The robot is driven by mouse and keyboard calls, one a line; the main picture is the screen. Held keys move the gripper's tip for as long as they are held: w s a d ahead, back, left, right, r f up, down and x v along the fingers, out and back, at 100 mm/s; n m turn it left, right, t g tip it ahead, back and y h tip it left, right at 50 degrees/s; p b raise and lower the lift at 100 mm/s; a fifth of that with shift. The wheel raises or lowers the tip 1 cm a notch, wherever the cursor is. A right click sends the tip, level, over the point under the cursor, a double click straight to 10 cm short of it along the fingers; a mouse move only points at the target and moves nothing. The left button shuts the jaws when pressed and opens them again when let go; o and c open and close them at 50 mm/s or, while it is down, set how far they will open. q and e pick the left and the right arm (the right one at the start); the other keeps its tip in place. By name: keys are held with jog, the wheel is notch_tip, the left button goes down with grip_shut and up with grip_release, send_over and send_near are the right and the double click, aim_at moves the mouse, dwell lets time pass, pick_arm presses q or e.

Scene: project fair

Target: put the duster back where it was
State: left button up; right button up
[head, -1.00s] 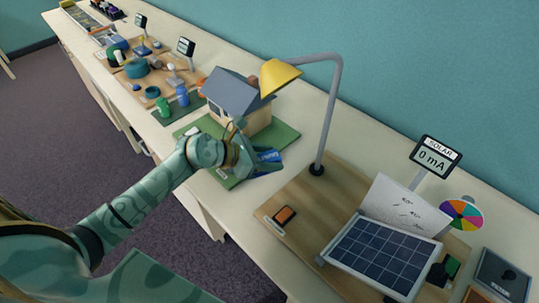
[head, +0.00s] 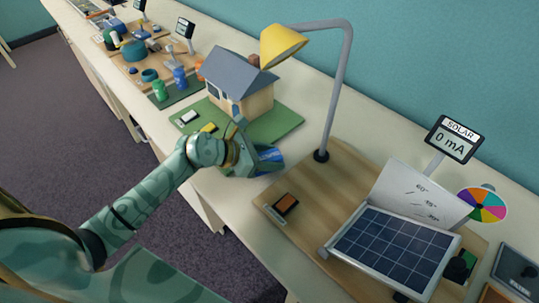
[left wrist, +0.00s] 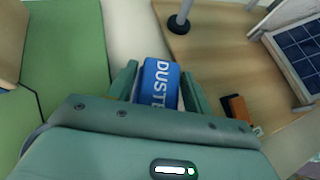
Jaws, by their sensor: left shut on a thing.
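My left gripper (head: 246,152) is shut on the blue duster (head: 269,158), which has white lettering. In the left wrist view the duster (left wrist: 160,82) sits between the two fingers, its label reading "DUSTE", the rest hidden. The duster is over the pale strip of table between the green mat of the model house and the wooden solar board. I cannot tell whether it touches the table. My right gripper is not in view.
The model house (head: 240,88) stands on its green mat (head: 287,121), with a white block (head: 190,117) and a yellow block (head: 209,127). The yellow lamp (head: 284,45) rises from the wooden board (head: 292,184). An orange-and-black item (head: 286,203) and a solar panel (head: 393,250) are on the board.

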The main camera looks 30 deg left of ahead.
pick_arm(q)
jog(key=shift+f+b, duration=0.3)
jog(key=shift+f, duration=0.25)
jog(key=o, duration=1.1)
jog(key=p+v, duration=0.2)
jog(key=v, duration=1.4)
jog(key=shift+s+a+r+p, duration=0.1)
jog(key=shift+p, duration=0.2)
